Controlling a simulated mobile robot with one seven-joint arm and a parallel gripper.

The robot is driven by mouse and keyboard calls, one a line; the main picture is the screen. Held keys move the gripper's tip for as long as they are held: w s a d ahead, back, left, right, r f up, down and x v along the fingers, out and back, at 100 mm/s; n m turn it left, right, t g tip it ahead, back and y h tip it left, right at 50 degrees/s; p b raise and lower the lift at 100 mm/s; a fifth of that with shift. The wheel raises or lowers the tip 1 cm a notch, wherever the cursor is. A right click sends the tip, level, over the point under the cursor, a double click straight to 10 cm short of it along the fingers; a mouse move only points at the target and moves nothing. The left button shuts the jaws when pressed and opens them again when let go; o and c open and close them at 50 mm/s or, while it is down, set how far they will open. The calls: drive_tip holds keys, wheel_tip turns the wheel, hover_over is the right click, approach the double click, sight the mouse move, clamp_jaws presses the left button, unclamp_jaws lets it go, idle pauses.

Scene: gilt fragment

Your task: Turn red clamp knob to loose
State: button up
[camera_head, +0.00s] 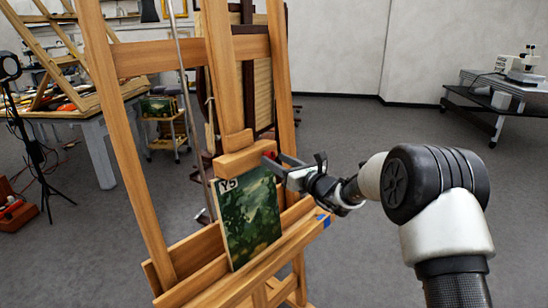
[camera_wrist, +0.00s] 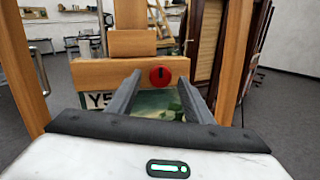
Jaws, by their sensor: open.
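The red clamp knob (camera_wrist: 160,76) is round with a short dark mark near its top, on the front of a wooden clamp block (camera_wrist: 100,73) of the easel. In the head view the knob (camera_head: 269,155) is a small red patch, mostly hidden by my gripper. My gripper (camera_head: 282,163) reaches in from the right at the block. In the wrist view my gripper (camera_wrist: 160,80) is open, with one finger on each side of the knob. I cannot tell whether the fingers touch it. A dark green painting (camera_head: 250,218) labelled Y5 stands below the block on the easel ledge.
The wooden easel (camera_head: 126,150) has posts on both sides of the block. A worktable (camera_head: 75,122) and a small cart (camera_head: 166,130) stand behind at left. Grey floor between is clear.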

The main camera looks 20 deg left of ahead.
drive_tip(key=shift+x, duration=0.95)
drive_tip(key=shift+c, duration=0.2)
drive_tip(key=c, duration=1)
drive_tip(key=shift+f+b, duration=0.15)
drive_tip(key=shift+b, duration=0.2)
